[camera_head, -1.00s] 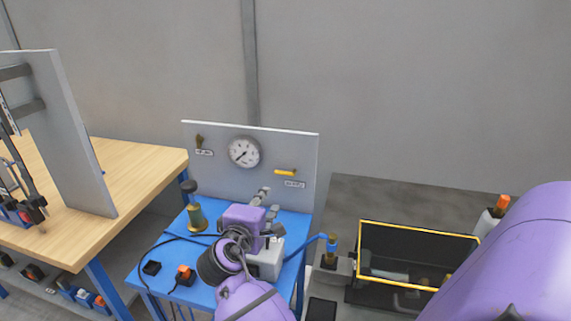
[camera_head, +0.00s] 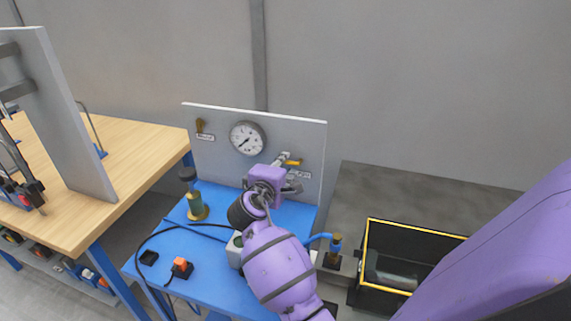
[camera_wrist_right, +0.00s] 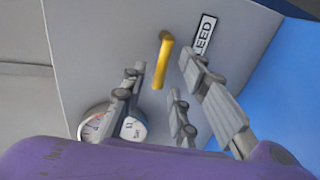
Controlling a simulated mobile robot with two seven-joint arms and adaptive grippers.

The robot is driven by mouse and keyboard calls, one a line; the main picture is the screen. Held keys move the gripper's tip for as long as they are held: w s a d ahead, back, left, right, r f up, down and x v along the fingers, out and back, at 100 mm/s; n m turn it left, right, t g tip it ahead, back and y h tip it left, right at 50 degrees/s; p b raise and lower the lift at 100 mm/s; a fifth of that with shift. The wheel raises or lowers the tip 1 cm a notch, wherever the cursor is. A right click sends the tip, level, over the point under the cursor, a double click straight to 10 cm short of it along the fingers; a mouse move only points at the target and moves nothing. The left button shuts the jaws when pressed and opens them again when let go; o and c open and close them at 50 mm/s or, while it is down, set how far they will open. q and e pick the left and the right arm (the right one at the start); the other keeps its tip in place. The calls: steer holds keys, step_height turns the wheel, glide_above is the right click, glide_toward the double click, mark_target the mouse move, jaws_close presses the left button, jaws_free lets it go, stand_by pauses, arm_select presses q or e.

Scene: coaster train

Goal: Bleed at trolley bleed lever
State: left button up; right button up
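The yellow bleed lever (camera_head: 293,162) sticks out of the grey upright panel (camera_head: 222,156) at the right of the gauge. In the right wrist view the lever (camera_wrist_right: 162,60) lies ahead, between the lines of the fingers, beside a label whose readable part says "EED". My right gripper (camera_head: 288,168) is just in front of the lever in the head view and partly covers its label. Its fingers (camera_wrist_right: 161,80) are spread with nothing held; contact with the lever cannot be told. My left gripper is not in view.
A round pressure gauge (camera_head: 248,138) and a brass valve (camera_head: 199,126) are on the panel. The blue trolley top (camera_head: 212,277) carries a brass bottle-shaped part (camera_head: 196,204) and an orange switch (camera_head: 181,265). A yellow-rimmed bin (camera_head: 420,231) stands right; a wooden bench (camera_head: 130,150) stands left.

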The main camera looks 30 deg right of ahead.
steer(key=shift+w+d+f, duration=0.1)
steer(key=shift+w+d, duration=0.3)
steer(key=shift+d, duration=0.05)
jaws_close()
